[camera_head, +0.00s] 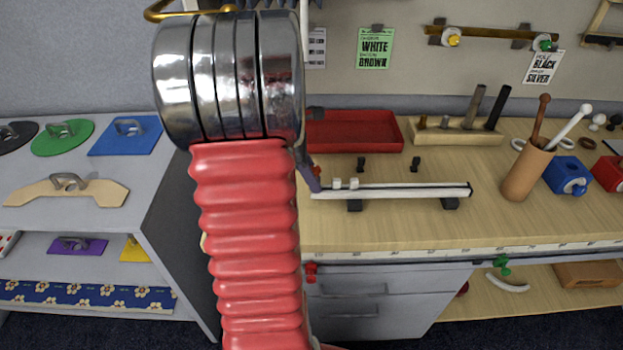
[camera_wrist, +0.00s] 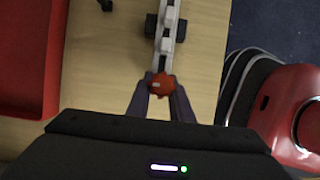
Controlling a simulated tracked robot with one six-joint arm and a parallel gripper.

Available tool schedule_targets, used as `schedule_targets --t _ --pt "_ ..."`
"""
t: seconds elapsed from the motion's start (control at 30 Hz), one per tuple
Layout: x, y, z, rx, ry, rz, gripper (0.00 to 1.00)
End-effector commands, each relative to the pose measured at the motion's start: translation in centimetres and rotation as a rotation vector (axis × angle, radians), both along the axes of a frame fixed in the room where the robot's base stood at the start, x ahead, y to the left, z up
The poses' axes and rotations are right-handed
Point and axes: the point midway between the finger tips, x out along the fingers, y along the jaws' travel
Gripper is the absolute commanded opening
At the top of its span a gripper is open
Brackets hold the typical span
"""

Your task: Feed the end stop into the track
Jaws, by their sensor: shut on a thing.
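The track (camera_head: 410,191) is a narrow pale rail lying left to right on dark supports on the wooden bench. Two white pieces (camera_head: 345,183) sit on it near its left end. In the wrist view the track (camera_wrist: 158,62) runs up the picture with white pieces on it. My gripper (camera_wrist: 158,90) is shut on the red end stop (camera_wrist: 162,83), held between its dark purple fingertips at the track's near end. I cannot tell whether the end stop touches or has entered the track. In the head view my arm hides most of my gripper.
A red tray (camera_head: 352,131) lies behind the track. Two small black pegs (camera_head: 415,164) stand just behind it. A wooden block with dark bars (camera_head: 457,133) is further back. A brown cup with sticks (camera_head: 527,172) stands to the right. The bench in front of the track is clear.

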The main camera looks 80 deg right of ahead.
Motion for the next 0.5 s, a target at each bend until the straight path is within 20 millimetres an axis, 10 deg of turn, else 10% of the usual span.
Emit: schedule_targets --t 0.5 --pt "-0.92 -0.2 0.01 0.0 0.0 0.0 0.0"
